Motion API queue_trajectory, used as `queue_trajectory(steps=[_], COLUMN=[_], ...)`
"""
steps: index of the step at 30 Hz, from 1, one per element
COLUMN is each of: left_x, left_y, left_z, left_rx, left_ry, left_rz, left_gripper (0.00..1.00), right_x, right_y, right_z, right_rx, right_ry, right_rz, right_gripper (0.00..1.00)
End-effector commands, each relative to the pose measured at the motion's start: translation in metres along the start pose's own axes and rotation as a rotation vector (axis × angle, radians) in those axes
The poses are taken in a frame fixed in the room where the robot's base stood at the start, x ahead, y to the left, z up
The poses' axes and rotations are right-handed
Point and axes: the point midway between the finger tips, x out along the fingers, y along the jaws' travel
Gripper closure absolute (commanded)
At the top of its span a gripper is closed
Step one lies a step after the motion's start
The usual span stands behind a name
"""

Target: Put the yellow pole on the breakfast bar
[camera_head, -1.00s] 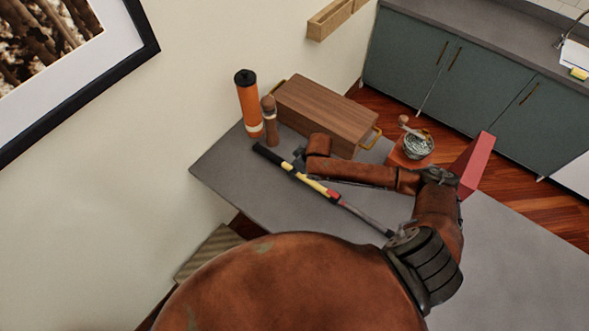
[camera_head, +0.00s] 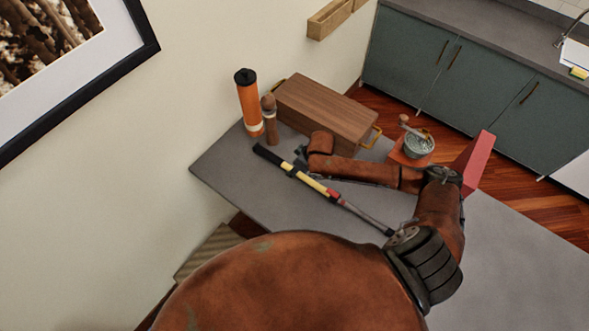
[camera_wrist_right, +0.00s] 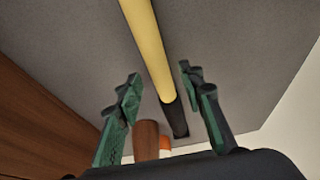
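The yellow pole (camera_head: 316,186) has a black end, a red band and a thin grey far part, and lies slanted over the grey tabletop (camera_head: 225,175). In the right wrist view, its yellow shaft (camera_wrist_right: 148,45) and black end run between the fingers of my right gripper (camera_wrist_right: 159,73). Those fingers are spread, with a gap on each side of the pole. In the head view my right gripper (camera_head: 299,159) is beside the pole's upper part and partly hidden by my wrist. The grey tabletop may be the breakfast bar. My left gripper is not in view.
A wooden box (camera_head: 325,112) with brass handles, an orange cylinder (camera_head: 250,105) and a wooden grinder (camera_head: 270,122) stand at the back. A bowl (camera_head: 418,145) and a red block (camera_head: 475,165) are beyond my forearm. The right part of the tabletop is clear.

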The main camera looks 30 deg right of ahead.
Motion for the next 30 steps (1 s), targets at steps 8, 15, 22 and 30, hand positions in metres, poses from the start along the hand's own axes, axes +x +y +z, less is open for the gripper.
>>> queue_trajectory(steps=[8, 15, 22, 30], left_x=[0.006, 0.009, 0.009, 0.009], left_y=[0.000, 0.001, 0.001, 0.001], left_z=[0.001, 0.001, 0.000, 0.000], left_rx=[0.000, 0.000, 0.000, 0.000], left_ry=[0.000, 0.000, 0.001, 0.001], left_rz=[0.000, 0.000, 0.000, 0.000], left_gripper=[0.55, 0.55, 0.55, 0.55], right_x=[-0.058, -0.095, -0.104, -0.104], right_y=[0.001, 0.001, 0.000, 0.000], right_z=[0.000, 0.000, 0.000, 0.000], right_rx=[-0.002, 0.000, 0.001, 0.001], right_ry=[0.003, 0.002, 0.000, 0.001], right_rz=[0.002, 0.001, -0.001, 0.000], right_gripper=[0.65, 0.65, 0.65, 0.65])
